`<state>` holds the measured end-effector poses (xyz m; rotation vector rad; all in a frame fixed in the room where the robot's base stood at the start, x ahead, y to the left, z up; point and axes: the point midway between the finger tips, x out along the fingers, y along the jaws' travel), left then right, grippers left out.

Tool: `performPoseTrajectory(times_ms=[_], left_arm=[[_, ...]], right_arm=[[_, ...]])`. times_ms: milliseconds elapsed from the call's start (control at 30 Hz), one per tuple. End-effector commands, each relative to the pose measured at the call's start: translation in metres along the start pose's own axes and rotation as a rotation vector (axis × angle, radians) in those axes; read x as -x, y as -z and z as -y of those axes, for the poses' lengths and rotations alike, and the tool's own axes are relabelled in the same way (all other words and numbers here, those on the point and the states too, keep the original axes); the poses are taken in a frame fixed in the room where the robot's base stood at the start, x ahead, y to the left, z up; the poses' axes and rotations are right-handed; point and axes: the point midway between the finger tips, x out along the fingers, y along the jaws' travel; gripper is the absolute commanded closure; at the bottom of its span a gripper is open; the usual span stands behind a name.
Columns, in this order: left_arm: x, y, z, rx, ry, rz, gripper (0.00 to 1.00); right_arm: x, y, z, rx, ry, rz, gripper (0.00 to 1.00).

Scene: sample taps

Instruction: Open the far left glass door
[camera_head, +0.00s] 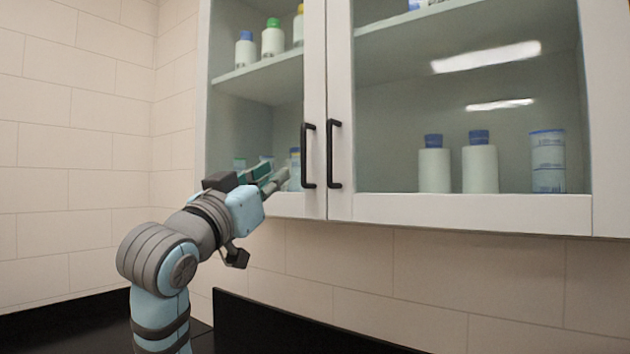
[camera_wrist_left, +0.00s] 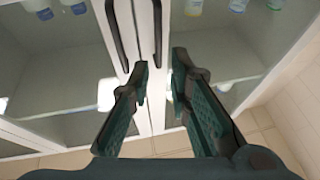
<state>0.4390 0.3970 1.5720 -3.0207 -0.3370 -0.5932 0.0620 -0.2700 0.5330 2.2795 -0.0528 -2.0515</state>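The far left glass door (camera_head: 315,70) is shut, with a white frame and a black vertical bar handle (camera_head: 308,156) at its right edge. My left gripper (camera_head: 277,178) is in front of this door's lower part, just left of the handle. In the left wrist view the gripper (camera_wrist_left: 160,66) is open, its two green-padded fingers apart and nothing held. The same handle (camera_wrist_left: 157,30) shows there beyond the fingertips, roughly in line with the gap. I cannot tell whether a finger touches the door. My right gripper is in neither view.
The neighbouring glass door (camera_head: 460,208) is shut; its black handle (camera_head: 333,154) is close beside the first. White bottles (camera_head: 480,168) stand behind the glass. A tiled wall (camera_head: 75,150) is at the left. A black surface (camera_head: 290,325) lies below the cabinet.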

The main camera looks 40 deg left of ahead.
Motion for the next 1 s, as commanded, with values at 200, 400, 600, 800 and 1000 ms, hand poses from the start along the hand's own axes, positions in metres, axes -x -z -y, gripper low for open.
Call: performPoseTrajectory(times_ms=[200, 400, 600, 800, 1000], left_arm=[[-0.059, 0.003, -0.007, 0.007, -0.011, 0.008, 0.82], [-0.110, 0.002, -0.006, 0.004, -0.008, 0.005, 0.82], [-0.134, 0.000, -0.005, 0.002, -0.006, 0.003, 0.82], [-0.138, -0.002, -0.004, 0.000, -0.005, 0.003, 0.82], [-0.137, -0.002, -0.004, 0.000, -0.005, 0.003, 0.93]], right_arm=[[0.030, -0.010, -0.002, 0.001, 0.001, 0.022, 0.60], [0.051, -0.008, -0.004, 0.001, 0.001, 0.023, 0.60], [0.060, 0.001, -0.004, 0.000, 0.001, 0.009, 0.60], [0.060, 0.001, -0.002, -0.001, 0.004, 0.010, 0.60], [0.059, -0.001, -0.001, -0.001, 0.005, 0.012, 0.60]])
